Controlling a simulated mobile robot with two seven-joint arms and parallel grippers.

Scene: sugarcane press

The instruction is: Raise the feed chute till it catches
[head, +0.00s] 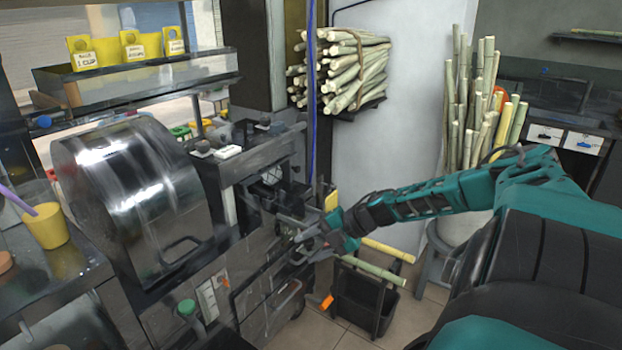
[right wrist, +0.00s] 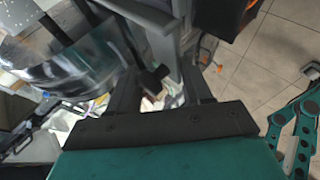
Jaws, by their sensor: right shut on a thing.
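The press stands at the left and middle of the head view, with a large shiny metal drum cover (head: 135,190). The feed chute seems to be the grey metal piece (head: 283,218) on the press's right side, by the roller opening; my gripper partly hides it. My right gripper (head: 308,238) reaches in from the right and is shut on the chute's outer end. In the right wrist view a grey metal part (right wrist: 165,48) runs up between the dark fingers (right wrist: 160,95). The exact contact and any catch are too small to tell. My left gripper is not in view.
A black bin (head: 365,300) stands on the floor below my right forearm, with cane stalks (head: 388,250) over it. Bundled cane (head: 345,70) lies on a wall shelf. A yellow cup (head: 46,226) stands on the left counter.

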